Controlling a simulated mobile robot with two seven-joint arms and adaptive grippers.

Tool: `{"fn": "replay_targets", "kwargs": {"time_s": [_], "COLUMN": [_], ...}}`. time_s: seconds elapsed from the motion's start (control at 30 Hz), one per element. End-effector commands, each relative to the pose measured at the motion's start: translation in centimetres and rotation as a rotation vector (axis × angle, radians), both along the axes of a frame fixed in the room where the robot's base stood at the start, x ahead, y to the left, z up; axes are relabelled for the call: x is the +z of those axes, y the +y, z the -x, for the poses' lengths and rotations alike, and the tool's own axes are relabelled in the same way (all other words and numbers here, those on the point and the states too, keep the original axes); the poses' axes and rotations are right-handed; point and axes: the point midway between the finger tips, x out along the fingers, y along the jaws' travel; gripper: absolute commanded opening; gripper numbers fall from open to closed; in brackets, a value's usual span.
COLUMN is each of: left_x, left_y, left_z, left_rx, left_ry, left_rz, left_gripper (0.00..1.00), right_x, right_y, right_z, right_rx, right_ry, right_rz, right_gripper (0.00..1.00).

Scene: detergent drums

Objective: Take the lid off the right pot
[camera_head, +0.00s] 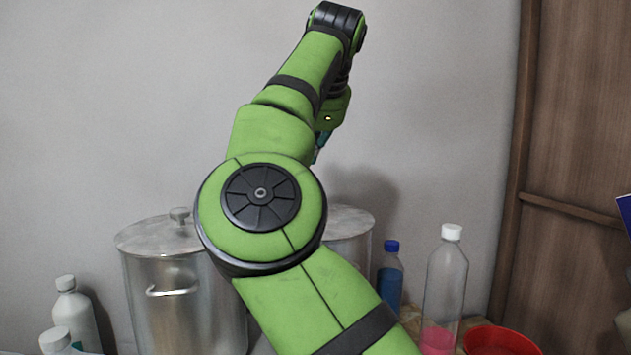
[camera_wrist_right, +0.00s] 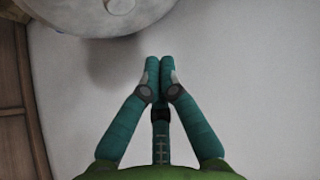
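The right pot (camera_head: 352,246) is a metal pot with its lid (camera_head: 348,220) on, mostly hidden behind my right arm; its knob is hidden in the head view. A round grey lid (camera_wrist_right: 75,14) with a knob (camera_wrist_right: 120,4) shows at the top edge of the right wrist view, probably the same lid. My right gripper (camera_wrist_right: 159,68) has its teal fingers together with nothing between them, apart from the lid. In the head view the right gripper (camera_head: 320,148) is partly hidden behind the wrist, above the right pot. My left gripper is not in view.
The left pot (camera_head: 185,305) has its lid (camera_head: 155,236) on. White bottles (camera_head: 77,310) stand at far left. A blue bottle (camera_head: 390,278), a clear bottle with pink liquid (camera_head: 443,295) and a red bowl (camera_head: 500,342) stand at right. A wall is behind.

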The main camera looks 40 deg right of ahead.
Motion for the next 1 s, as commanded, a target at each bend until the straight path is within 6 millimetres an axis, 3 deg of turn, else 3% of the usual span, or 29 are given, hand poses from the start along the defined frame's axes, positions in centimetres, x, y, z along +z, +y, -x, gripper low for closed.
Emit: {"fn": "replay_targets", "kwargs": {"time_s": [0.27,0.67,1.0], "left_x": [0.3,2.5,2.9], "left_y": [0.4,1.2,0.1], "left_z": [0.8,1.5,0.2], "left_rx": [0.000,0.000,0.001], "left_ry": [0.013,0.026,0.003], "left_rz": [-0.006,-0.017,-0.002], "left_gripper": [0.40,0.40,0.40], "right_x": [-1.5,-8.1,-7.7], "right_y": [-0.5,-3.1,-1.3], "right_z": [-1.1,-5.6,-2.4], "right_rx": [0.001,-0.001,-0.001], "right_ry": [0.003,0.006,-0.001], "right_rz": [-0.001,-0.002,0.000], "right_gripper": [0.00,0.00,0.00]}}
